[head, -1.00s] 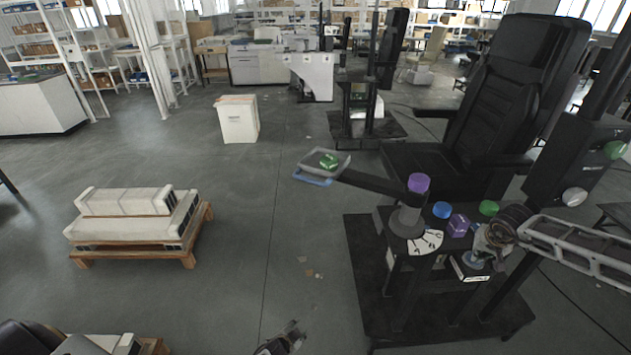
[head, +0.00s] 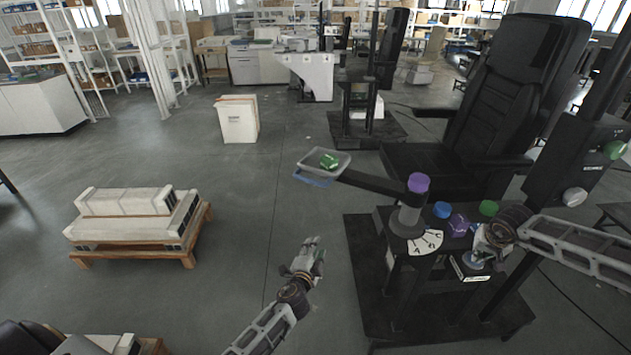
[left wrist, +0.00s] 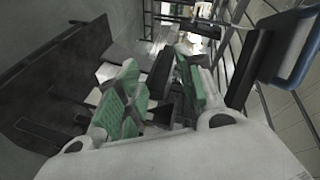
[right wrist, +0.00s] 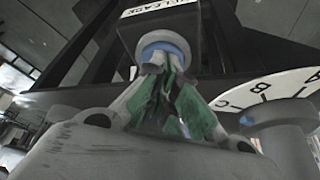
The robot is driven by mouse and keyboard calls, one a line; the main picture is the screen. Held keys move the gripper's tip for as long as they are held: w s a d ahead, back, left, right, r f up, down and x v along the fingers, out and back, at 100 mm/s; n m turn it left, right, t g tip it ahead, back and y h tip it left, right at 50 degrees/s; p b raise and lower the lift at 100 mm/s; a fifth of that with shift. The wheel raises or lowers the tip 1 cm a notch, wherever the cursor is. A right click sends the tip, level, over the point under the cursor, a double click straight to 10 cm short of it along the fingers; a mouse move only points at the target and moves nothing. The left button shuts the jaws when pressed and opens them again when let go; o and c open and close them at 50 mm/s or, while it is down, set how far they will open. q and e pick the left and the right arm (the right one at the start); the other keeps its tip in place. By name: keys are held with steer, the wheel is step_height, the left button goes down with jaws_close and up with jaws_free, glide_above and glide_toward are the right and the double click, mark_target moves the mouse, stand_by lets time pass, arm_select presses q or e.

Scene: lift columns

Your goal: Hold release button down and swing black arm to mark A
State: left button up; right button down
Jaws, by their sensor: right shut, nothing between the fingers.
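The black arm (head: 375,184) runs left from a grey post with a purple cap (head: 418,183). Its far end bears a tray (head: 343,170) with a green item. A white dial (head: 425,243) with letters A, B and C lies at the post's foot. The release button (right wrist: 165,42), blue-rimmed under its label, shows in the right wrist view. My right gripper (right wrist: 160,82) is shut and empty, its tips at the button and seemingly touching it. How far the button is pressed cannot be told. My left gripper (head: 314,246) is open and empty, below the tray and left of the stand.
Blue (head: 442,209) and green (head: 489,207) knobs and a purple block (head: 458,225) sit on the stand beside the post. A black chair (head: 490,110) stands behind. A pallet with white blocks (head: 130,215) is at left. The floor between is free.

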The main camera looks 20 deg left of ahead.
mark_target(309, 180)
arm_select(q)
step_height(309, 180, up, 18)
steer(key=a+m+t+y, duration=0.1)
steer(key=a+t+y, duration=0.1)
steer(key=t+y, duration=0.1)
steer(key=shift+s+a+m+t+y, duration=0.3)
steer(key=shift+a+m+t+y, duration=0.1)
steer(key=shift+y, duration=0.2)
steer(key=shift+w, duration=0.1)
steer(key=shift+x, duration=5.9)
steer(key=shift+c, duration=0.4)
jaws_close()
